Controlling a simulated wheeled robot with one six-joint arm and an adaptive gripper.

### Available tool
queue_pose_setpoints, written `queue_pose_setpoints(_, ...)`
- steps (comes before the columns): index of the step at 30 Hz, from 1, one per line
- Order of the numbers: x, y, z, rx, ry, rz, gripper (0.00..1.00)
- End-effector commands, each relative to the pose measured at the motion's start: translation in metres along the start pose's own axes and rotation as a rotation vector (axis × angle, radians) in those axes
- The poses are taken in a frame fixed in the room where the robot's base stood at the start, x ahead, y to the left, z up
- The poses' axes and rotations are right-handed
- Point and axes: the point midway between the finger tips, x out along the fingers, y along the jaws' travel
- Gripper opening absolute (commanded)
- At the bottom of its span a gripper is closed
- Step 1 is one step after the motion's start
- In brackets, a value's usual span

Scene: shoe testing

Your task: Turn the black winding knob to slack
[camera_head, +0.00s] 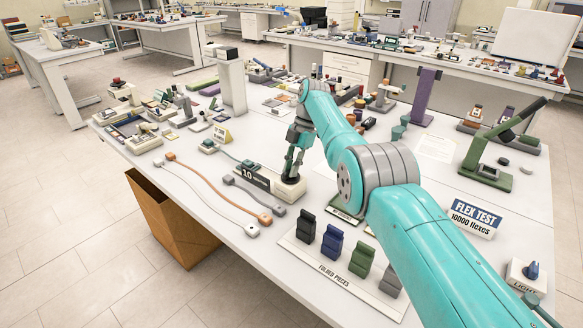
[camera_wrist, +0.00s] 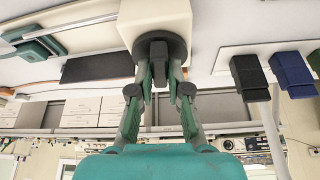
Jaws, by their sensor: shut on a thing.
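The black winding knob (camera_wrist: 158,44) shows in the wrist view as a dark round disc with a narrow grip bar, on a cream block (camera_wrist: 117,14). The same cream block (camera_head: 290,190) sits on the white table in the head view, where my gripper hides most of the knob. My gripper (camera_head: 291,174) reaches down to the block from above. In the wrist view my gripper (camera_wrist: 160,76) has its two green-grey fingers on either side of the grip bar, shut on it. Any marks for slack are not readable.
Grey and orange cables (camera_head: 215,187) lie farther left. Black, blue and green folded pieces (camera_head: 332,242) stand on a white strip in front. A FLEX TEST sign (camera_head: 474,217) stands at right.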

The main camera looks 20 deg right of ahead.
Motion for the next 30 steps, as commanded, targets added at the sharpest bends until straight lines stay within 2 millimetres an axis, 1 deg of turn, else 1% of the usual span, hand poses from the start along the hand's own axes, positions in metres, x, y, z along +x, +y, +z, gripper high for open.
queue_pose_setpoints(14,0.0006,-0.0008,0.0008,-0.001,0.0,-0.002,0.0)
queue_pose_setpoints(15,0.0006,-0.0008,0.0008,-0.001,0.0,-0.002,0.24)
queue_pose_setpoints(17,0.0005,-0.0008,0.0008,-0.001,0.0,-0.002,0.39)
queue_pose_setpoints(18,0.0005,-0.0007,0.0007,-0.001,0.0,-0.002,0.42)
queue_pose_setpoints(26,-0.0002,-0.0003,0.0001,-0.002,0.0,-0.001,0.42)
queue_pose_setpoints(30,-0.0071,0.0001,-0.0026,-0.002,-0.001,-0.001,0.42)
